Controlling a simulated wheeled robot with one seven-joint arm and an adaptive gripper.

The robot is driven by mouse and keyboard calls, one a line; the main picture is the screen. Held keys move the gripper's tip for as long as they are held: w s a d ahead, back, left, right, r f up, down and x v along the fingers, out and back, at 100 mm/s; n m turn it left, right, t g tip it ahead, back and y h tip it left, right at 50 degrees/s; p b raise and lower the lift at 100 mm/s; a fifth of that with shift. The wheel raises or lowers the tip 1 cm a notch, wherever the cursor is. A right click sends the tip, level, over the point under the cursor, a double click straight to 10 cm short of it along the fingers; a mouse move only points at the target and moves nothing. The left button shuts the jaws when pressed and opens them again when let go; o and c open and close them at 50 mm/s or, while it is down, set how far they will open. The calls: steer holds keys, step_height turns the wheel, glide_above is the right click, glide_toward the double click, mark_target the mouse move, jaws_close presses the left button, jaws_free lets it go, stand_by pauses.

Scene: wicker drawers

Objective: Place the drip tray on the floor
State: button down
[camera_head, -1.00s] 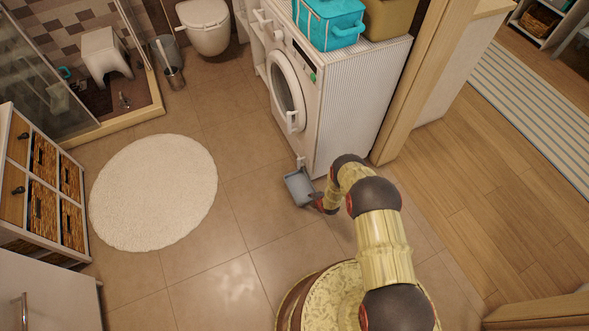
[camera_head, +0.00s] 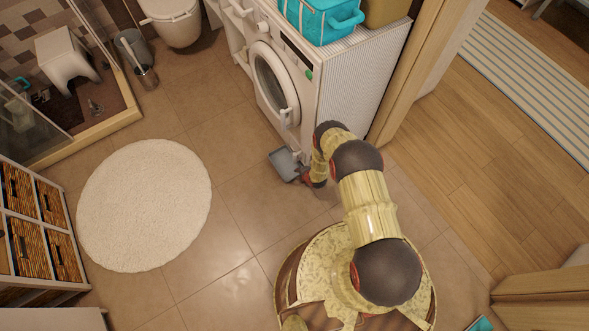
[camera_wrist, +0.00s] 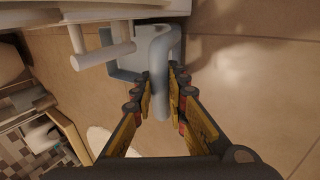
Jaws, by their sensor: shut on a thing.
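The drip tray (camera_head: 284,165) is a shallow grey-blue tray with a handle, low in front of the washing machine's near bottom corner. My gripper (camera_head: 306,177) is at the tray's right end in the head view. In the wrist view, my gripper (camera_wrist: 160,88) is shut on the tray's rounded handle (camera_wrist: 162,62), one finger on each side. The tray's body (camera_wrist: 132,48) reaches beyond the fingers. I cannot tell whether its underside touches the floor (camera_head: 235,190).
The washing machine (camera_head: 345,85) stands right behind the tray, with a turquoise basket (camera_head: 318,20) on top. A round white rug (camera_head: 145,205) lies to the left. Wicker drawers (camera_head: 40,225) stand at the far left. Tiled floor between rug and tray is clear.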

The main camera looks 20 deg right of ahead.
steer(key=shift+s+f, duration=0.2)
steer(key=shift+f, duration=0.1)
steer(key=c, duration=1.9)
jaws_free()
steer(key=shift+f, duration=0.1)
steer(key=shift+o, duration=0.7)
steer(key=p+v, duration=0.5)
steer(key=v, duration=0.7)
